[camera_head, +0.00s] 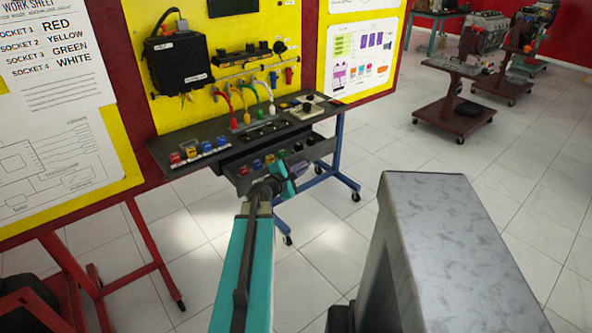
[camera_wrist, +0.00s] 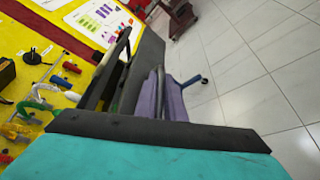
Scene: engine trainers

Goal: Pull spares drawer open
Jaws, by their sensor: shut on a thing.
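The spares drawer (camera_head: 314,153) sticks out from under the dark shelf of the yellow trainer board, in the middle of the head view. It is at least partly open, and several small coloured blocks and dark round parts show inside it. My gripper (camera_head: 284,180) is at the drawer's front, shut on the part there, which looks like its handle; the jaws hide most of the handle. In the wrist view the purple jaws (camera_wrist: 172,98) are close against the dark drawer front (camera_wrist: 150,62).
The shelf (camera_head: 217,143) above carries coloured blocks, wired sockets and a small module. A black box (camera_head: 179,66) hangs on the yellow board. A blue wheeled leg (camera_head: 338,160) stands at the right.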

